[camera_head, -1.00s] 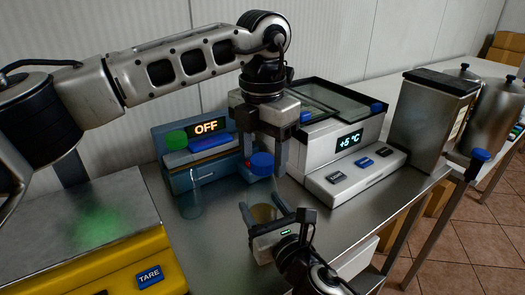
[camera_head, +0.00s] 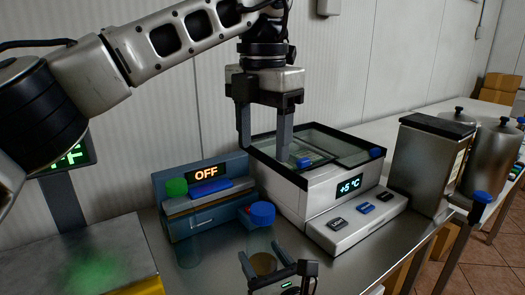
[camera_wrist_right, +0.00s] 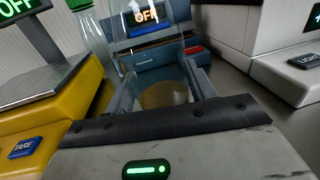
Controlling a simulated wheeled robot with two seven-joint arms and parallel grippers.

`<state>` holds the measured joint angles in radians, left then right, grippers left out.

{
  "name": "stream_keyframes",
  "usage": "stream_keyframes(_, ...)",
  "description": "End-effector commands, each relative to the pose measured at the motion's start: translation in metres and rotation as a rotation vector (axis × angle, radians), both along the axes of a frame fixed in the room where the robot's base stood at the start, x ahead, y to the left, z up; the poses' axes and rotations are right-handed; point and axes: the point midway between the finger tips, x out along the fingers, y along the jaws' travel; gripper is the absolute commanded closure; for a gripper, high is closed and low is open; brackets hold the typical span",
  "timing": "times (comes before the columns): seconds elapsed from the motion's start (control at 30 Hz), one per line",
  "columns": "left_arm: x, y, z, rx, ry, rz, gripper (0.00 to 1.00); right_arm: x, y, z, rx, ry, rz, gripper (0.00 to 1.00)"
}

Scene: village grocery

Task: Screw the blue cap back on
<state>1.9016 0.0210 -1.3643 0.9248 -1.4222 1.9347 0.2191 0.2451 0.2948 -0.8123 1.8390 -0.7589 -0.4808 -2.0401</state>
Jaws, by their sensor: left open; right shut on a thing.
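The blue cap (camera_head: 262,213) sits at the top of a clear bottle (camera_head: 262,264) with brownish contents low inside. How tightly it is seated I cannot tell. My right gripper (camera_head: 260,252) is shut on the bottle's body, and the bottle stands upright. The bottle also shows between the fingers in the right wrist view (camera_wrist_right: 162,96), where its cap is out of frame. My left gripper (camera_head: 265,153) is open and empty, above the blue cap and clear of it, its fingers pointing down.
A green-capped clear bottle (camera_head: 177,187) stands left, before a blue-grey device (camera_head: 205,222) reading OFF. A white cooler (camera_head: 330,200) reading +5 °C is right of the held bottle. A yellow scale (camera_wrist_right: 45,115) is at left. Metal canisters (camera_head: 428,160) stand far right.

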Motion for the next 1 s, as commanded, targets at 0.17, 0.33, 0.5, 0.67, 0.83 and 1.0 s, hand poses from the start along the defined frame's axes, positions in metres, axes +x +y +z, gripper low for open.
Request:
stream_keyframes(0.17, 0.0, 0.0, 0.0, 0.0, 0.0, 0.0, 0.38, 0.0, 0.0, -0.001, 0.0, 0.002, 0.0, 1.0)
stream_keyframes(0.33, 0.0, 0.0, 0.0, 0.0, 0.0, 0.0, 0.38, 0.0, 0.0, -0.001, 0.0, 0.002, 0.0, 0.2)
stream_keyframes(0.5, 0.0, 0.0, 0.0, 0.0, 0.0, 0.001, 0.38, 0.0, 0.0, 0.0, 0.0, 0.001, 0.0, 0.2)
stream_keyframes(0.67, 0.0, 0.0, 0.0, 0.0, 0.0, 0.001, 0.38, -0.003, -0.001, -0.001, 0.0, 0.001, 0.0, 0.2)
stream_keyframes(0.83, 0.0, 0.0, -0.002, 0.0, 0.0, 0.001, 0.38, -0.024, -0.011, -0.002, -0.002, 0.002, 0.001, 0.2)
stream_keyframes(1.0, 0.0, 0.0, -0.006, 0.0, 0.0, 0.001, 0.38, -0.061, -0.028, -0.004, -0.002, 0.005, 0.001, 0.2)
